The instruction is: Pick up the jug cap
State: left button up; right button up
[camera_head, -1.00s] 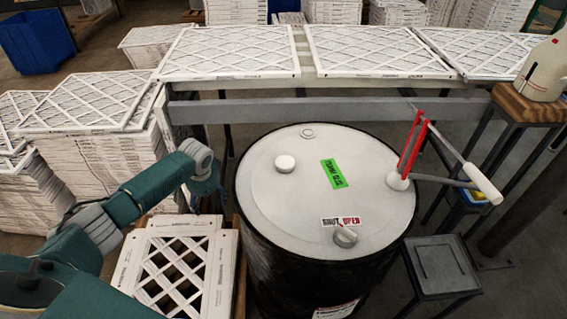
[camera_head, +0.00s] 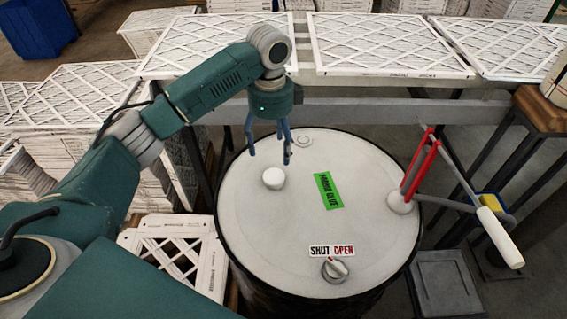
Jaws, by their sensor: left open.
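A small round white cap (camera_head: 273,179), which looks like the jug cap, sits on the left part of the grey drum lid (camera_head: 300,220). My left gripper (camera_head: 269,158) points down just above and behind the cap in the picture. Its dark blue fingers are spread and hold nothing. The cap is in full view, and I cannot tell the exact height of the fingertips over it. The white jug (camera_head: 558,82) is cut off at the right edge, on a wooden-topped stand (camera_head: 543,112). My right gripper is not in view.
On the lid are a green label (camera_head: 328,191), a knob (camera_head: 335,269) by a SHUT/OPEN sign (camera_head: 331,251), and a red-and-white lever pump (camera_head: 420,170) at the right. A bench with framed filters (camera_head: 390,45) runs behind the drum. Boxed filters (camera_head: 180,250) stand at the left.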

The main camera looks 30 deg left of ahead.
pick_arm(q)
jog(key=p, duration=0.1)
send_over(274, 175)
jog(key=f, duration=0.4)
jog(key=shift+d, duration=0.2)
jog(key=shift+f, duration=0.7)
jog(key=f+p, duration=0.1)
jog(key=f, duration=0.1)
jog(key=f+p, duration=0.1)
jog(key=f, duration=0.1)
jog(key=shift+s+a+f, duration=0.15)
jog(key=shift+a, duration=0.05)
jog(key=shift+f, duration=0.2)
jog(key=c, duration=0.8)
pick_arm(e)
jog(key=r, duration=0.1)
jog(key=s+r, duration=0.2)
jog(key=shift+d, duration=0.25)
